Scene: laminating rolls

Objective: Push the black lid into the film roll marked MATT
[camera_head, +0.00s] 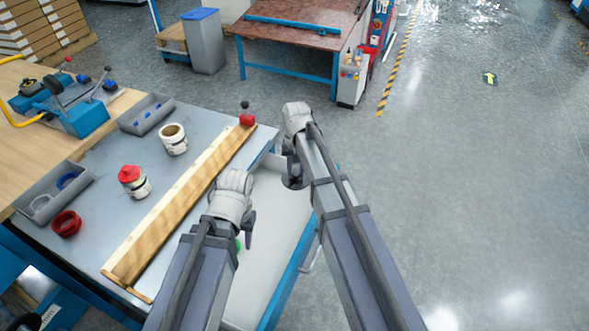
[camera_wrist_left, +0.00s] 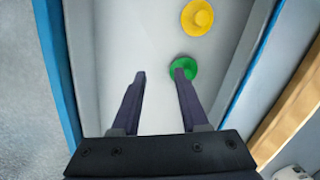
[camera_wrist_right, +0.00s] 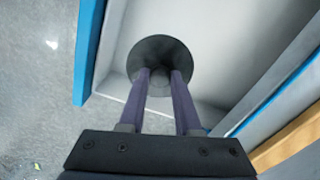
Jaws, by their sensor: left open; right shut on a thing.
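The black lid (camera_wrist_right: 158,52) is a dark round disc with a central knob. My right gripper (camera_wrist_right: 160,78) is shut on this knob; in the head view the lid (camera_head: 293,182) hangs under the right hand above the white tray. An open white film roll (camera_head: 173,140) stands upright on the table with a brown core showing. A second white roll (camera_head: 138,187) has a red lid (camera_head: 129,174) on top. I cannot read a MATT marking on either roll. My left gripper (camera_wrist_left: 160,75) is open and empty over the tray, one finger overlapping a green lid in view.
The white tray (camera_head: 272,208) holds the green lid (camera_wrist_left: 188,66) and a yellow lid (camera_wrist_left: 197,17). A wooden rail (camera_head: 180,205) runs between tray and rolls. Grey bins (camera_head: 146,113), a red ring (camera_head: 66,223) and a red-knobbed piece (camera_head: 247,117) are on the table.

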